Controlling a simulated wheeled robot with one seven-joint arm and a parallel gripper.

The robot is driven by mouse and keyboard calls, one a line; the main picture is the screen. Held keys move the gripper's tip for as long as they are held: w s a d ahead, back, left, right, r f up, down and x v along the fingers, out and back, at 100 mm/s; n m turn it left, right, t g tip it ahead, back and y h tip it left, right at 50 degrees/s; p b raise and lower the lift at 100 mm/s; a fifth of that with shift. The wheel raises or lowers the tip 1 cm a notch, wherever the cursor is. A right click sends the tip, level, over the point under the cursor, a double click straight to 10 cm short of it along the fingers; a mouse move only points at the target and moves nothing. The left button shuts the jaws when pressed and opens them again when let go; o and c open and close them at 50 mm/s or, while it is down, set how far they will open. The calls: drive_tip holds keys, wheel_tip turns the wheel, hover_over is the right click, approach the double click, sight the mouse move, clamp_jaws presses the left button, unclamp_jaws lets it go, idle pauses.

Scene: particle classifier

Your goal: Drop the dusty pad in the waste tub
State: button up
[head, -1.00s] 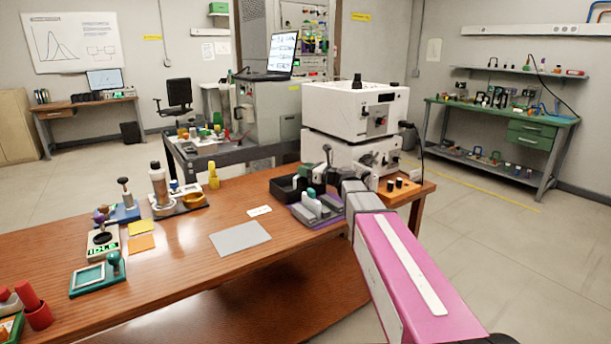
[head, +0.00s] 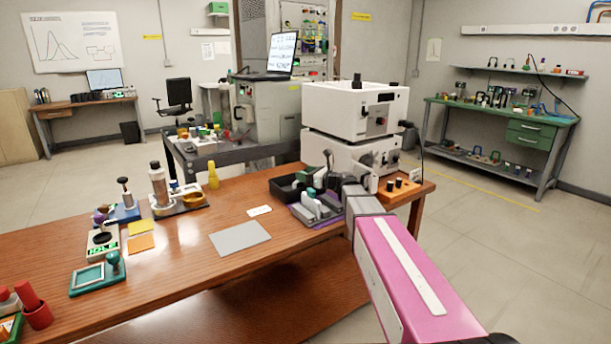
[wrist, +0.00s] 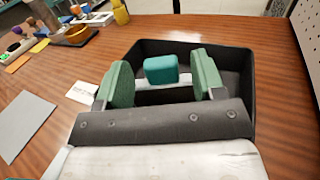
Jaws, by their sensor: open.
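A teal block with a pale strip at its foot, which seems to be the dusty pad (wrist: 168,69), shows between my fingers in the wrist view. The black open tub (wrist: 249,106), likely the waste tub, lies around and behind it; it also shows in the head view (head: 283,194). My gripper (wrist: 164,84) is open, with one green-padded finger on each side of the block and a gap at both sides. The fingers are over the near part of the tub. I cannot tell whether the block rests on the tub floor.
A white instrument (head: 350,110) stands close behind and right of the tub. A grey sheet (head: 240,238) and a small white card (head: 259,211) lie left. A yellow bottle (head: 213,177) and stand with bottles are farther left.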

drive_tip(key=v, duration=1.1)
drive_tip(key=shift+s+d, duration=0.25)
